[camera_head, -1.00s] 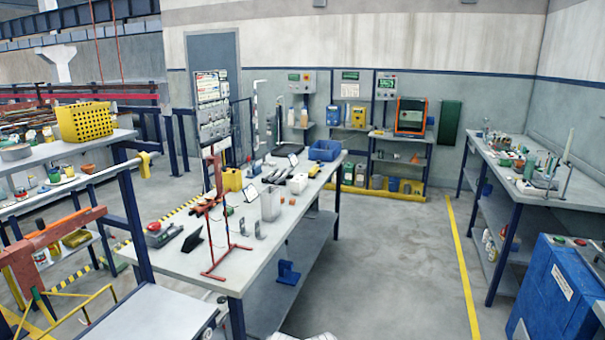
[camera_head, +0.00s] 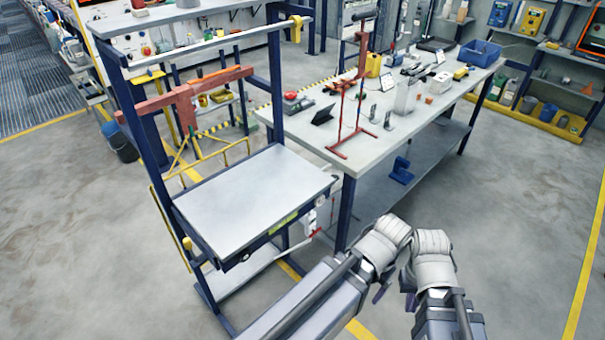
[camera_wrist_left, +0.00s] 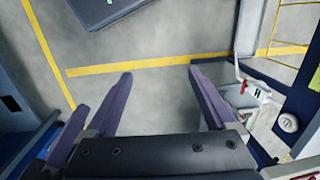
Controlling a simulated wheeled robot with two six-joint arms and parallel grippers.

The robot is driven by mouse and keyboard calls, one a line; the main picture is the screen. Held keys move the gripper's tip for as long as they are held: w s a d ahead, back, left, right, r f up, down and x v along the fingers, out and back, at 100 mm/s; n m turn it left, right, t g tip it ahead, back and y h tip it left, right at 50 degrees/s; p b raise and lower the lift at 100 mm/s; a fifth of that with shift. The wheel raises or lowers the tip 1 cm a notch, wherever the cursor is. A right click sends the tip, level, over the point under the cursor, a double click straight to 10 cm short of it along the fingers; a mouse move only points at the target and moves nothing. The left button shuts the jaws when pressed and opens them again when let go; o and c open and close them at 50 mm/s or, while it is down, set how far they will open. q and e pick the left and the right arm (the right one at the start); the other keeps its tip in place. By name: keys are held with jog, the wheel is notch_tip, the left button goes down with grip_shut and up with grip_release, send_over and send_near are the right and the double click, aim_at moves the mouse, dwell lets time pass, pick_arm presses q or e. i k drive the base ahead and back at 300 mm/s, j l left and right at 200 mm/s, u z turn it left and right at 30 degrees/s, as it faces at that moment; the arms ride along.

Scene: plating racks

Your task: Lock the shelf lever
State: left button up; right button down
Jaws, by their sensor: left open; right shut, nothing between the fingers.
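The shelf rack (camera_head: 258,195) has a dark blue frame and a pale flat shelf. On its right end is a white box (camera_head: 311,216) with a thin red-marked lever (camera_head: 315,235), which I take for the shelf lever. In the left wrist view the red-and-white lever (camera_wrist_left: 241,85) and box stand right of my left gripper (camera_wrist_left: 158,75), whose purple fingers are spread, empty and apart from it. I cannot tell the lever's locked state. My right gripper (camera_head: 410,301) is shut and empty at the lower middle, right of the rack; its fingertips are small in view.
A long workbench (camera_head: 305,123) with a red stand (camera_head: 352,110) and a blue clamp-like part (camera_head: 400,170) below stands beyond the rack. A red beam (camera_head: 186,100) crosses the rack's back. Grey floor is free at right and front left.

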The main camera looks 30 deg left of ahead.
aim_at(187, 243)
jog(key=k+j+u, duration=0.1)
jog(key=u, duration=1.75)
jog(key=i+j+z, duration=0.1)
jog(key=i+j, duration=0.1)
jog(key=j, duration=0.05)
